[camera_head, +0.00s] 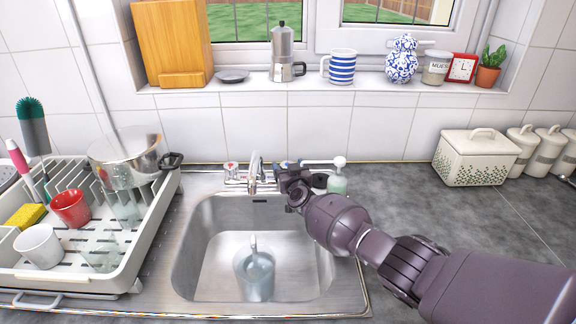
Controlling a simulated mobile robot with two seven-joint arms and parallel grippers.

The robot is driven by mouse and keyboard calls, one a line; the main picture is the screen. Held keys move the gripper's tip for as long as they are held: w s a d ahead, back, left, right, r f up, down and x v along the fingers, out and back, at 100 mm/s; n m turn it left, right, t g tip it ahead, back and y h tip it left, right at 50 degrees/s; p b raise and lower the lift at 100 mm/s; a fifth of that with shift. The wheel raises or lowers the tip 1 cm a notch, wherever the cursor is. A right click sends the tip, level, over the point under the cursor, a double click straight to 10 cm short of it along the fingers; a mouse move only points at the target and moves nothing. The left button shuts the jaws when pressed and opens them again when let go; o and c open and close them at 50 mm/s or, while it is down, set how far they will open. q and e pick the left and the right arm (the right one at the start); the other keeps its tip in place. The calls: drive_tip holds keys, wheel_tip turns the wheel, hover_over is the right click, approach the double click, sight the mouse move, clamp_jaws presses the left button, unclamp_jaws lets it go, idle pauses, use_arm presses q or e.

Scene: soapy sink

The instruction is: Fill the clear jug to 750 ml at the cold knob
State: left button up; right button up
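The clear jug (258,277) stands in the steel sink, below the tap (256,172). It looks pale blue inside; its scale and fill level are too small to read. A thin pale vertical shape shows at its rim; I cannot tell whether it is the handle or water. My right gripper (287,178) is at the tap's right side, at the blue-marked cold knob (284,164), which it partly covers. I cannot tell whether its fingers touch or grip the knob. My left gripper is not in view.
The red-marked knob (231,170) is left of the tap. A green soap bottle (338,184) stands just behind my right arm. A dish rack (150,235) with a pot, cups and glasses fills the left. A patterned bread bin (475,160) stands on the right counter.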

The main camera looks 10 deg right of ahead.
drive_tip(key=shift+a+r, duration=0.1)
drive_tip(key=shift+s+r+p, duration=0.1)
drive_tip(key=shift+s+p, duration=0.2)
drive_tip(key=shift+p, duration=0.1)
drive_tip(key=s+p, duration=0.3)
drive_tip(key=s, duration=0.1)
drive_tip(key=shift+s, duration=0.1)
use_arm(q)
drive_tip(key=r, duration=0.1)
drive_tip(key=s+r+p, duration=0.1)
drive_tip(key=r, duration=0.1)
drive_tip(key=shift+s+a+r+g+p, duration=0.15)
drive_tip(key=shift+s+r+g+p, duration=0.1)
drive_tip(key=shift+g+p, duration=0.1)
use_arm(e)
drive_tip(key=s, duration=0.6)
drive_tip(key=shift+d, duration=0.3)
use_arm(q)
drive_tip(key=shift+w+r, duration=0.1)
